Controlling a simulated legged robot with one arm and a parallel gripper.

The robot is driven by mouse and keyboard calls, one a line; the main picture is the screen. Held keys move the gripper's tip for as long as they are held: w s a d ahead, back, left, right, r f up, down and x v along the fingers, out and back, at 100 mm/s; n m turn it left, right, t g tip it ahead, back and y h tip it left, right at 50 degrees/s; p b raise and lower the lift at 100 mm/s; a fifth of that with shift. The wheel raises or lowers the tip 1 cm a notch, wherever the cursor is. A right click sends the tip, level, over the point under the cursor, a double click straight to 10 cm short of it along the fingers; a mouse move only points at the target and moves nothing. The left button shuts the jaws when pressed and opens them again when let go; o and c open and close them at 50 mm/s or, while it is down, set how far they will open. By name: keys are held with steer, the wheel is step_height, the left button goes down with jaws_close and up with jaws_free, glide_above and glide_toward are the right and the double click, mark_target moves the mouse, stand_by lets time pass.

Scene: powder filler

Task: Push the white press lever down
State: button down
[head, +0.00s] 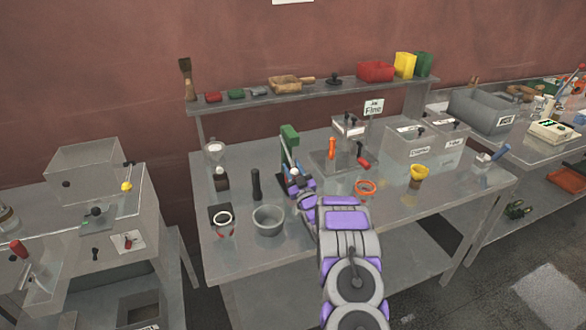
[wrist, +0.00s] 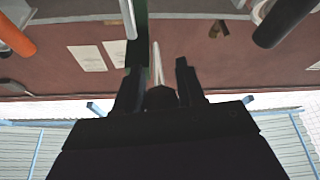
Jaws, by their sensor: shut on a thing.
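The green press (head: 289,134) stands near the middle of the metal table. Its white lever (head: 287,152) slants down from the press head toward my gripper (head: 297,181). In the wrist view the thin white lever (wrist: 157,65) runs between the two dark fingers of my gripper (wrist: 158,88), with the green press post (wrist: 138,45) just left of it. My gripper is shut on the lever; the exact contact is dark and partly hidden. My arm hides the lower front of the press in the head view.
A grey bowl (head: 268,220) and a black cylinder (head: 256,185) stand left of my gripper. An orange ring (head: 366,187) and a yellow funnel cup (head: 419,172) stand right of it. A shelf (head: 240,102) with boxes runs behind. The table's right front is mostly clear.

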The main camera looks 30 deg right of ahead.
steer(key=c, duration=1.1)
jaws_free()
steer(key=o, duration=0.3)
steer(key=shift+w+d+f, duration=0.1)
steer(key=shift+w+d, duration=0.05)
steer(key=shift+w, duration=0.1)
steer(key=shift+s, duration=0.1)
steer(key=shift+s+f+p, duration=0.25)
steer(key=shift+s+p, duration=0.1)
steer(key=shift+s, duration=0.1)
steer(key=s, duration=0.4)
steer(key=s+a+p, duration=0.1)
steer(key=s, duration=0.3)
steer(key=s+a, duration=0.1)
steer(key=s, duration=0.3)
steer(key=shift+p, duration=0.4)
